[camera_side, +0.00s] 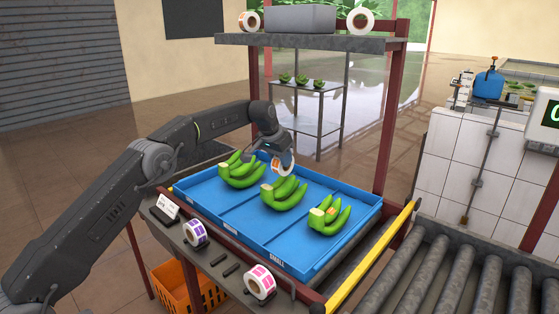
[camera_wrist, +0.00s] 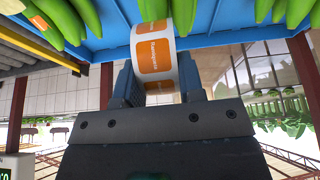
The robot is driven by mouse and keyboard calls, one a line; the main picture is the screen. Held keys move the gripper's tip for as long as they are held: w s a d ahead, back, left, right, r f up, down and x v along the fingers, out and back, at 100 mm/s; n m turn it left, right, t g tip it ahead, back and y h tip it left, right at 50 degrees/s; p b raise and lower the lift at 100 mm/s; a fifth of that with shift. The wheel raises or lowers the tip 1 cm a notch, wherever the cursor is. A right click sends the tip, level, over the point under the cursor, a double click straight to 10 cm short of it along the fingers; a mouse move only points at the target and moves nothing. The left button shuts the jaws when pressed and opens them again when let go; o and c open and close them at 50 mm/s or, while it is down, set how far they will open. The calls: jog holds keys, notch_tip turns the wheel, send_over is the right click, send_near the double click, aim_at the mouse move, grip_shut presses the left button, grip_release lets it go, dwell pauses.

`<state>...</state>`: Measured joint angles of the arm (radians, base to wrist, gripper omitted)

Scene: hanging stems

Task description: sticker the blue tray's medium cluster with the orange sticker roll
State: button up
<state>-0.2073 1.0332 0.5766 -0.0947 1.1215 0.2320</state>
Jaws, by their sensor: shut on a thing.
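The blue tray (camera_side: 302,268) has three lanes, each with a green banana cluster. The near-right lane's label reads SMALL; the other labels are too small to read surely. The middle cluster (camera_side: 283,195), likely the medium one, shows no clear sticker. The left cluster (camera_side: 241,172) sits farther left, and the right cluster (camera_side: 328,217) carries a small orange patch. My gripper (camera_side: 277,160) is shut on the orange sticker roll (camera_wrist: 155,48), above the tray's far side, behind the middle cluster and apart from it. The roll also shows in the side view (camera_side: 288,166).
A shelf (camera_side: 310,42) with a grey box and two rolls hangs above. A roller conveyor (camera_side: 430,270) lies right, beyond a yellow rail (camera_side: 370,260).

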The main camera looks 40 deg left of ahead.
aim_at(281, 168)
jog(key=shift+f, duration=1.75)
jog(key=shift+f, duration=0.65)
dwell(0.6)
jog(key=shift+r, duration=3.7)
jog(key=shift+s, duration=0.1)
